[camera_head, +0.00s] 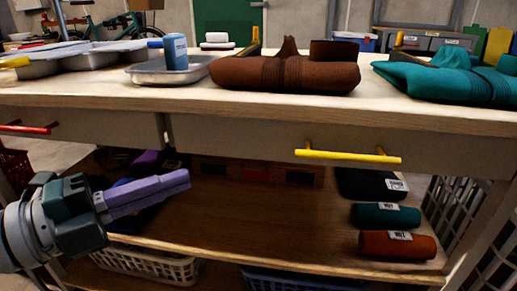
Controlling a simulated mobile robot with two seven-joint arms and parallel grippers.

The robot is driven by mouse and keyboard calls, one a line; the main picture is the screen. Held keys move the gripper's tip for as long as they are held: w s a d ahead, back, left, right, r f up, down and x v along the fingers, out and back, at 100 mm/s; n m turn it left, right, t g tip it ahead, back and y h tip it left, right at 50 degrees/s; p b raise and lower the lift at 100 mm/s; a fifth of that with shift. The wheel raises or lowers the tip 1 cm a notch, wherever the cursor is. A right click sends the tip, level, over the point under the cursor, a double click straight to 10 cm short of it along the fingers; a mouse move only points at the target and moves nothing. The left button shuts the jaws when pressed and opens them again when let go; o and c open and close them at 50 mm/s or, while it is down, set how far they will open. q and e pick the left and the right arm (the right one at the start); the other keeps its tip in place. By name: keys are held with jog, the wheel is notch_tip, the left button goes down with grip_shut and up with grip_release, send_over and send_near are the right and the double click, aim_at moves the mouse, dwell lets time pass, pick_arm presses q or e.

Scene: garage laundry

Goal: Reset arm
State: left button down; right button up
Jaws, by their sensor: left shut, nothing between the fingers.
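My left gripper (186,180) comes in from the lower left. Its purple fingers are closed together with nothing between them. It is in front of the workbench, below the drawer fronts and level with the opening above the lower shelf (255,228). It points to the right and slightly up, and appears to touch nothing. My right gripper is out of view.
Drawers have a yellow handle (347,156) and a red handle (25,128). Rolled cloths (397,245) lie on the shelf's right.

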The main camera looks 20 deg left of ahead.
pick_arm(q)
notch_tip(320, 180, up, 16)
jog(key=a+n+g+y+p, duration=0.25)
jog(key=n+y+p, duration=0.75)
jog(key=n+p, duration=0.75)
jog(key=s+d+r+n+g+h+p, duration=0.15)
jog(key=s+d+r+g+p, duration=0.3)
jog(key=s+r+p, duration=0.45)
jog(key=s+d+r+n+g+p, duration=0.4)
jog(key=s+p, duration=0.3)
jog(key=p, duration=0.4)
notch_tip(320, 180, up, 36)
jog(key=m+g+p, duration=0.1)
jog(key=p, duration=3.4)
jog(key=shift+a, duration=0.3)
